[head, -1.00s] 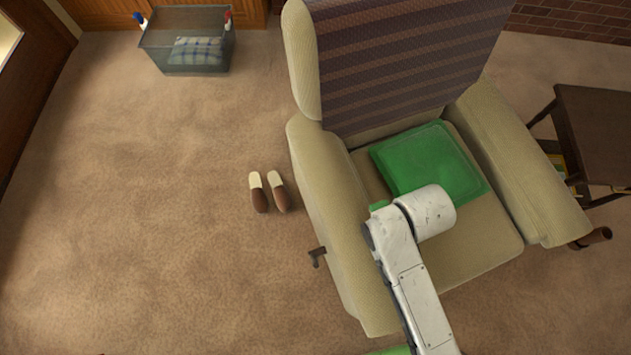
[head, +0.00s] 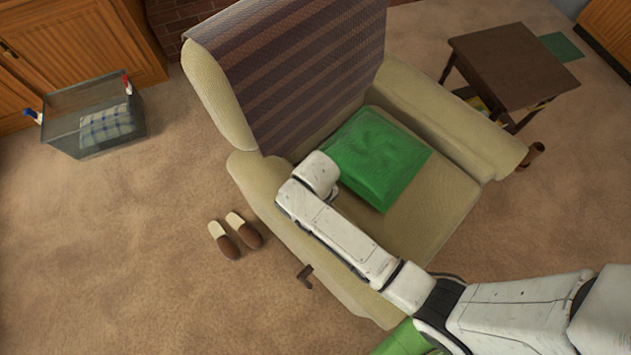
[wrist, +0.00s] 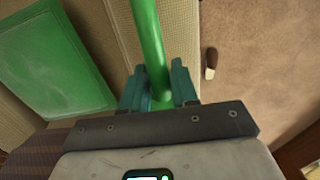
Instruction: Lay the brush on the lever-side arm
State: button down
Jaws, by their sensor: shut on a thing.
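The beige armchair's lever-side arm (head: 262,200) is at the left of the chair in the head view, with a small dark lever (head: 305,277) on its outer side. My forearm covers part of it. In the wrist view, my gripper (wrist: 160,95) has teal fingers shut on a green rod, which looks like the handle of the brush (wrist: 148,35). The brush points away from the gripper, and its far end is out of frame. The lever-side arm (wrist: 178,35) shows behind it; I cannot tell whether they touch. The head view hides the gripper and brush.
A green cushion (head: 375,160) lies on the seat. Brown slippers (head: 226,242) are on the carpet left of the chair. A clear bin (head: 75,118) with checked cloth stands farther left. A dark side table (head: 512,65) stands beyond the other arm.

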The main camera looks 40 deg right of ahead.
jog(key=shift+w+f, duration=0.35)
jog(key=shift+f, duration=0.15)
jog(key=shift+w+f, duration=0.15)
jog(key=shift+f, duration=1.5)
jog(key=shift+f+b, duration=0.3)
jog(key=shift+b, duration=0.1)
jog(key=c, duration=0.9)
grip_release()
jog(key=shift+r, duration=0.1)
jog(key=shift+o, duration=0.2)
jog(key=r, duration=0.4)
jog(key=r+p, duration=0.1)
jog(key=r, duration=0.7)
jog(key=shift+w+r, duration=0.2)
jog(key=shift+w, duration=0.05)
jog(key=s+d+r+m, duration=0.1)
jog(key=s+d+r, duration=0.2)
jog(key=s, duration=0.4)
jog(key=s+d+r+t, duration=0.1)
jog(key=s+d+r, duration=0.2)
jog(key=s+d, duration=0.2)
jog(key=s, duration=0.3)
jog(key=shift+s+m, duration=0.25)
jog(key=shift+m, duration=0.15)
